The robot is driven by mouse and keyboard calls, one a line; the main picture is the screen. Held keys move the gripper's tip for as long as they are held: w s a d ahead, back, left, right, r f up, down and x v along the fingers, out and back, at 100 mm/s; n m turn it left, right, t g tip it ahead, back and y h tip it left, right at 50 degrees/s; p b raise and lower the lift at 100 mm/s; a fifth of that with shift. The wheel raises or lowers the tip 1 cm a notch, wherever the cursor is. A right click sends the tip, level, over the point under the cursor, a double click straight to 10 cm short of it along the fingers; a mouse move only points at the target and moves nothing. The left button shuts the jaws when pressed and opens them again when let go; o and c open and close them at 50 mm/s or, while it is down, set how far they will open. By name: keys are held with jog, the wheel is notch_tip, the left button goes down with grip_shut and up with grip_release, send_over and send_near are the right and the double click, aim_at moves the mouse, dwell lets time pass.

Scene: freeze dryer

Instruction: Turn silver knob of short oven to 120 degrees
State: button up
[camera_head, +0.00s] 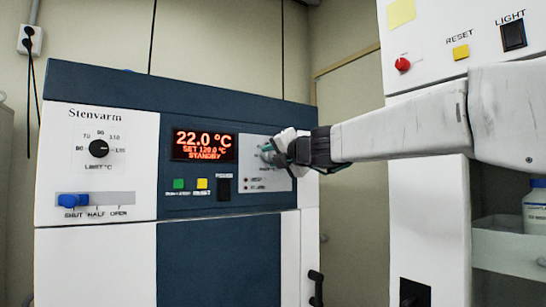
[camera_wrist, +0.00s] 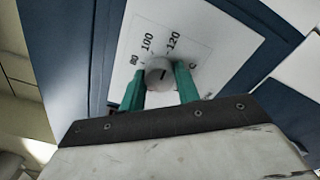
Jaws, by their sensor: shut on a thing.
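The short oven (camera_head: 180,85) has a dark blue and white front. Its display (camera_head: 205,145) reads 22.0 °C, SET 120.0 °C, STANDBY. The silver knob (camera_wrist: 158,72) sits on a light panel with marks 80, 100 and 120, and a dark pointer line shows on its face. My gripper (camera_wrist: 160,88) has its two green fingers on either side of the knob, shut on it. In the head view my gripper (camera_head: 283,152) covers most of the knob.
A black limit knob (camera_head: 98,148), a blue slider (camera_head: 73,201), a green button (camera_head: 179,184), a yellow button (camera_head: 202,184) and a black switch (camera_head: 224,188) are on the oven front. A white cabinet with a red knob (camera_head: 402,64) stands at the right, close to my arm.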

dwell(0.4)
jog(key=o, duration=1)
jog(key=v, duration=0.8)
jog(key=shift+w, duration=0.1)
